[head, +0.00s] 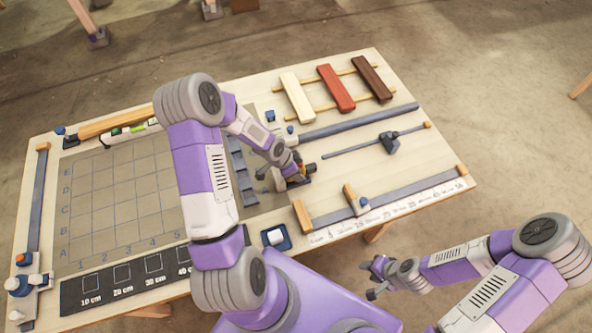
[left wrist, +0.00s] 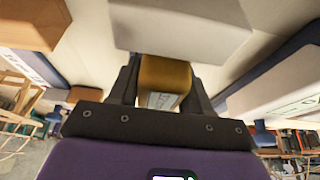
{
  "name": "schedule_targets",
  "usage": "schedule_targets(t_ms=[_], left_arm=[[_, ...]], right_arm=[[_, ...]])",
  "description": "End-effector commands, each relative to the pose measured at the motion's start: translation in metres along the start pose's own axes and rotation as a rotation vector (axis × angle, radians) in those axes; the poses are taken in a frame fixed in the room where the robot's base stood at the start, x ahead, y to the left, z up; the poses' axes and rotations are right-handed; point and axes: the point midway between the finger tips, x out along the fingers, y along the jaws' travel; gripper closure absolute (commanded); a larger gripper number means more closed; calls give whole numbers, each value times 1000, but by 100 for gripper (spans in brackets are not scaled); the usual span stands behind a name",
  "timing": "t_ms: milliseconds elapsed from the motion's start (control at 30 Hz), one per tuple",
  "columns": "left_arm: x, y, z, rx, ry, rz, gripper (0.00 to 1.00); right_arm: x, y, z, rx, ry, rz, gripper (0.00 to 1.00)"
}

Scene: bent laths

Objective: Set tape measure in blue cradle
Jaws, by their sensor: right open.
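My left gripper (head: 300,176) is low over the middle of the table. In the left wrist view its dark fingers (left wrist: 165,88) stand against both sides of a yellow-brown block with a pale printed face, which looks like the tape measure (left wrist: 165,75). In the head view the block is mostly hidden by the gripper. A blue square holder (head: 287,244) with a white block in it sits at the table's near edge; I cannot tell whether it is the blue cradle. My right gripper (head: 372,276) is open and empty, off the table's near edge.
White, red and dark brown laths (head: 337,88) lie across rails at the back right. A grey gridded mat (head: 125,200) covers the left. A scale with wooden stops (head: 301,215) runs along the near right edge. A grey stepped piece (head: 242,172) stands left of my left gripper.

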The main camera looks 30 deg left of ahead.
Motion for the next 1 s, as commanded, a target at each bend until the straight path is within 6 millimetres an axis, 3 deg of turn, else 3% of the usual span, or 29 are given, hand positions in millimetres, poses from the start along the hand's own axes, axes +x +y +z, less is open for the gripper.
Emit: schedule_targets(t_ms=[33, 167, 667, 1000], left_arm=[[4, 4, 5, -3, -10, 13, 42], [4, 6, 6, -3, -11, 16, 23], [3, 7, 6, -2, -15, 21, 23], [-19, 6, -5, -2, -10, 16, 23]], right_arm=[[1, 0, 0, 0, 0, 0, 57], [1, 0, 0, 0, 0, 0, 57], [0, 0, 0, 0, 0, 0, 57], [-17, -6, 1, 0, 0, 0, 57]])
